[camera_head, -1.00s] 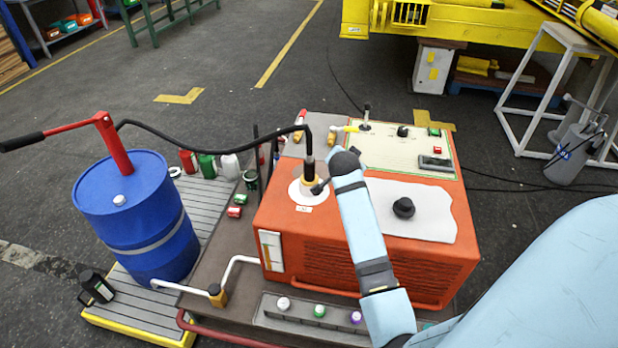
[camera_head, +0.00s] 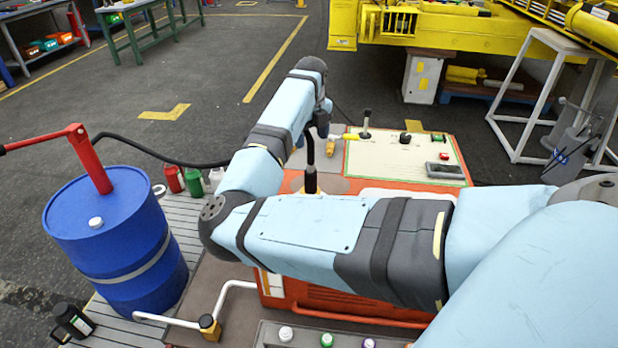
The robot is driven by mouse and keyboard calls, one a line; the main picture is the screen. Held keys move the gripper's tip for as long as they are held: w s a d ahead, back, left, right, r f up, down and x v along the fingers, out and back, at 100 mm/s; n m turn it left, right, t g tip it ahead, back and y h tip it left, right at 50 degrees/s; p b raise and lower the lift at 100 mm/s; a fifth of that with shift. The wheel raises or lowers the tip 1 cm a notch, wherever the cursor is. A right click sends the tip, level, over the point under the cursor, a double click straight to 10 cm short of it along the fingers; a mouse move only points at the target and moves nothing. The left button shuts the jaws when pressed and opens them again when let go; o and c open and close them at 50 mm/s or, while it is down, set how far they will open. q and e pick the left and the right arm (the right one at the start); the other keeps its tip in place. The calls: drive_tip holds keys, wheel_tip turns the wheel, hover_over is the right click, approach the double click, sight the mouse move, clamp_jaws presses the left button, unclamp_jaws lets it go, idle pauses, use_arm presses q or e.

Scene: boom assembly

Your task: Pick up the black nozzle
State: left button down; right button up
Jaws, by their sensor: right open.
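The black nozzle (camera_head: 310,168) stands upright on top of the orange machine (camera_head: 340,302), at the end of the black hose (camera_head: 165,154). My right gripper (camera_head: 322,130) hangs down from my bent arm, just above and slightly right of the nozzle in the camera_head view. It is open, but its fingers are small and dark, and I cannot tell whether they touch the nozzle. My left gripper is not in view.
A blue drum (camera_head: 110,235) with a red pump handle (camera_head: 85,150) stands at left. A control panel (camera_head: 395,160) with levers and a yellow-handled tool is behind my arm. Small bottles (camera_head: 173,178) stand between drum and machine. Yellow machinery (camera_head: 430,35) is at the back.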

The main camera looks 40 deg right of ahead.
sight(311, 163)
wheel_tip(311, 163, down, 12)
drive_tip(key=shift+r, duration=0.2)
clamp_jaws()
idle(0.5)
